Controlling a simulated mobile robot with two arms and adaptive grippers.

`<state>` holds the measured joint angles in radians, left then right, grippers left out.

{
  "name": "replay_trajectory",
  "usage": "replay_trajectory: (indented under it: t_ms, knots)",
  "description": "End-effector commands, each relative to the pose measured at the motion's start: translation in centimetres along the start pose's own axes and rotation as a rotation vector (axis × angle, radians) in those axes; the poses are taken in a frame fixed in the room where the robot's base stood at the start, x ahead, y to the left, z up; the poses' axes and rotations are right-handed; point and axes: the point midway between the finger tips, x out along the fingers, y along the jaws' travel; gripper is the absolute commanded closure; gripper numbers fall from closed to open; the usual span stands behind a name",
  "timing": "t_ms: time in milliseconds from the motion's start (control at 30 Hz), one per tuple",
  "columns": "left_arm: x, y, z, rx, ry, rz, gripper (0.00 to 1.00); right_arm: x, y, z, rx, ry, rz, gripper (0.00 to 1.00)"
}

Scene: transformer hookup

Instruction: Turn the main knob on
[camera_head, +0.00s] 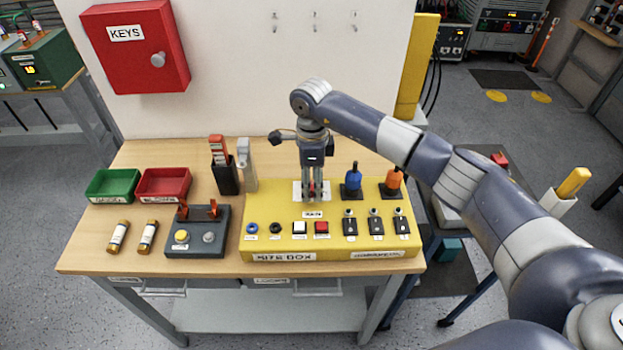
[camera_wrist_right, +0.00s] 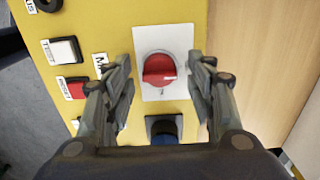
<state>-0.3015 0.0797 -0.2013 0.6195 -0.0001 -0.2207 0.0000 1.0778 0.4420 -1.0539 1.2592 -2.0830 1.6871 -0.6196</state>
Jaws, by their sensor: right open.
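The main knob (camera_wrist_right: 160,69) is a red rotary knob on a white plate (camera_wrist_right: 178,40), set in the yellow site box (camera_head: 270,215). In the right wrist view its grip bar lies across the picture. My right gripper (camera_head: 312,194) points down over the plate in the head view and mostly hides the knob there. In the right wrist view the fingers of my right gripper (camera_wrist_right: 160,78) are open, one on each side of the knob, with gaps between them and it. My left gripper is not in view.
White and red buttons and several switches line the box front. Red and green trays (camera_head: 113,186) and a grey fuse block (camera_head: 197,245) sit left.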

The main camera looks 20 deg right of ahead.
Motion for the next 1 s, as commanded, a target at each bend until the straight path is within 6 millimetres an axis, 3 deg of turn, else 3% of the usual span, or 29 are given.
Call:
replay_trajectory:
  t_ms: [133,333,533,1000]
  knots:
    - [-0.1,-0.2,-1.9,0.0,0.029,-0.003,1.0,0.4,0.0,0.0,-0.001,0.0,0.0,0.49]
    - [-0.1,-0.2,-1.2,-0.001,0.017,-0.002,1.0,0.4,0.0,0.0,-0.001,0.0,0.0,0.52]
    - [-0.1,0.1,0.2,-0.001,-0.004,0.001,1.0,0.4,0.0,0.0,-0.001,0.0,0.0,0.95]
    - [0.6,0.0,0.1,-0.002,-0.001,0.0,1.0,0.5,0.0,0.0,0.076,0.0,-0.002,0.95]
